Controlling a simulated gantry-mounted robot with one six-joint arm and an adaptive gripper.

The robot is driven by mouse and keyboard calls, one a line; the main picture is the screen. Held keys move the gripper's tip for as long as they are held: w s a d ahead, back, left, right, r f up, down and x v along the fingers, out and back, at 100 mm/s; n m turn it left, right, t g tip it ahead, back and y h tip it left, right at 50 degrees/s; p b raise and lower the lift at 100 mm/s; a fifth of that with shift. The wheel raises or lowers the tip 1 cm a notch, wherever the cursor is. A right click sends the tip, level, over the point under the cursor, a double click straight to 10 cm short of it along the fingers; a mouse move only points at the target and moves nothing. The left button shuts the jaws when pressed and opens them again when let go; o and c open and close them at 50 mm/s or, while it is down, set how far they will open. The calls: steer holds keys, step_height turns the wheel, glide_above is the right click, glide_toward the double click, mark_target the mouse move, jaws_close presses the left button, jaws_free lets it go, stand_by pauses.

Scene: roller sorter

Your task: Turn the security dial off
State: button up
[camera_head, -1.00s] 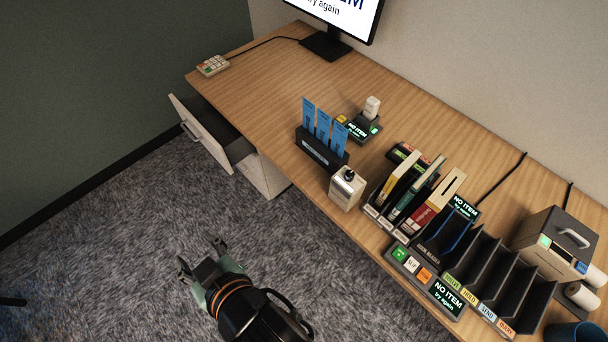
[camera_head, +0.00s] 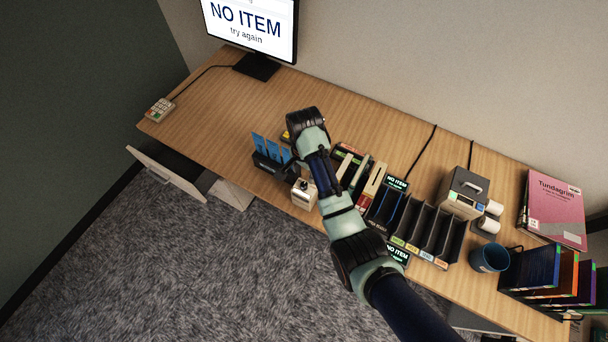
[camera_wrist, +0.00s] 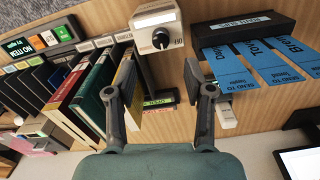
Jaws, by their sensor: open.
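The dial is a black round knob (camera_wrist: 161,39) with a pale pointer mark on the face of a small white box (camera_wrist: 158,16), at the top centre of the wrist view. The lettering beside it is too small to read fully. In the head view the white box (camera_head: 304,195) stands near the desk's front edge, just left of my arm. My gripper (camera_wrist: 158,72) is open and empty, with its two fingers apart below the dial in the wrist picture. The fingers appear apart from the knob. In the head view my wrist hides the fingers.
A black holder with blue cards (camera_head: 268,165) stands left of the dial box. Upright books (camera_head: 372,180) and black slots (camera_head: 415,225) stand right of it. A monitor (camera_head: 252,28) reads "NO ITEM try again". A drawer (camera_head: 166,170) is open.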

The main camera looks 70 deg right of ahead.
mark_target(304, 184)
step_height(304, 184, down, 8)
steer(key=shift+a+f+b, duration=0.1)
steer(key=shift+b, duration=0.7)
steer(key=shift+w, duration=0.1)
jaws_close()
